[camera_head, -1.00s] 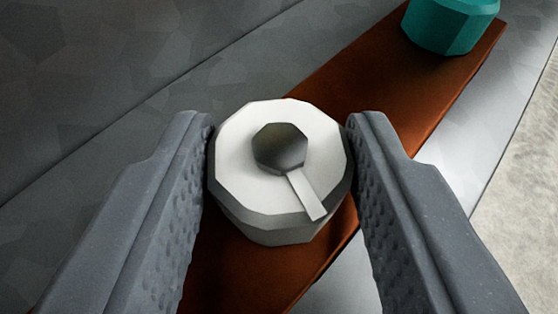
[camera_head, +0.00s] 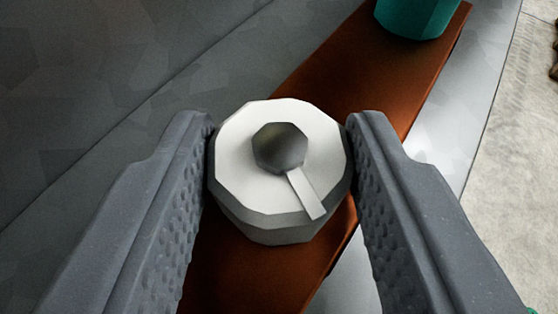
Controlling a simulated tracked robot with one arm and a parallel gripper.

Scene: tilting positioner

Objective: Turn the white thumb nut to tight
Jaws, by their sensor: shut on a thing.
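The white thumb nut (camera_head: 245,185) is a faceted white cap with a dark stud (camera_head: 280,148) at its centre. A light grey pointer bar (camera_head: 306,194) on its top points to the lower right. My gripper (camera_head: 280,150) is shut on the nut, with one finger on its left side and one on its right. The nut sits over a rust-brown strip (camera_head: 345,75). The nut's underside is hidden.
A teal faceted knob (camera_head: 417,16) stands on the strip at the upper right, partly cut off by the frame. Grey metal surface (camera_head: 90,80) lies to the left. Pale floor (camera_head: 510,170) shows at the right.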

